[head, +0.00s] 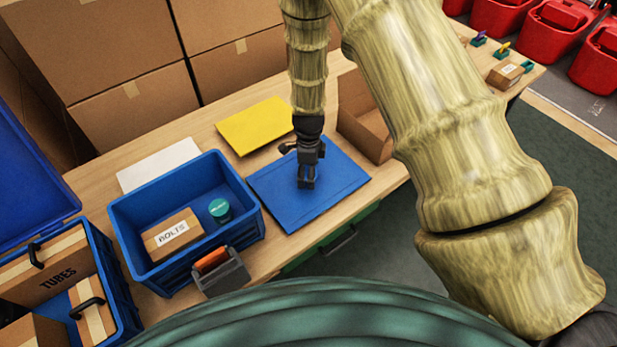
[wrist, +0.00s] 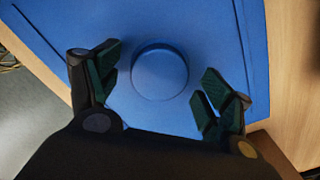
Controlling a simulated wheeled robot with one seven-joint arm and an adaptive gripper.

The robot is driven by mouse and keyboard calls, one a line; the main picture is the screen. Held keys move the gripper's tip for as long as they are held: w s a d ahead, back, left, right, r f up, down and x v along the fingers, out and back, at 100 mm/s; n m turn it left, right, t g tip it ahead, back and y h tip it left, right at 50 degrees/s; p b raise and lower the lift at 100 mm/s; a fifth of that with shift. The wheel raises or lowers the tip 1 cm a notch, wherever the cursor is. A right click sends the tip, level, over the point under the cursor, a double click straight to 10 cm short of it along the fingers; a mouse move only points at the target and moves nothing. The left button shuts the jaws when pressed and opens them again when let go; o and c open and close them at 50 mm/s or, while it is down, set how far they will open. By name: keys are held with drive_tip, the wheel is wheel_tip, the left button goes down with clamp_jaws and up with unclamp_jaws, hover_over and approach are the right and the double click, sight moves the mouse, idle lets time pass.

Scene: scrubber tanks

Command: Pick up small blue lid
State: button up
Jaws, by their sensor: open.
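The small blue lid (wrist: 160,71) is a round disc on the blue mat (wrist: 75,18), nearly the same colour as it. In the wrist view my gripper (wrist: 160,84) is open, with its dark green finger pads on either side of the lid. I cannot tell whether the fingers touch the lid; small gaps show on both sides. In the head view my gripper (head: 306,182) points down over the blue mat (head: 345,185), and the lid is hidden there.
A blue crate (head: 122,212) holding a BOLTS box and a teal-topped container stands left of the mat. A yellow sheet (head: 252,126) lies behind it. An open cardboard box (head: 368,118) stands at the right. A grey holder (head: 222,277) with an orange item sits in front of the crate.

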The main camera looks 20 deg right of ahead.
drive_tip(key=shift+f, duration=0.4)
drive_tip(key=shift+c, duration=0.3)
drive_tip(key=c, duration=1.2)
drive_tip(key=shift+r, duration=0.15)
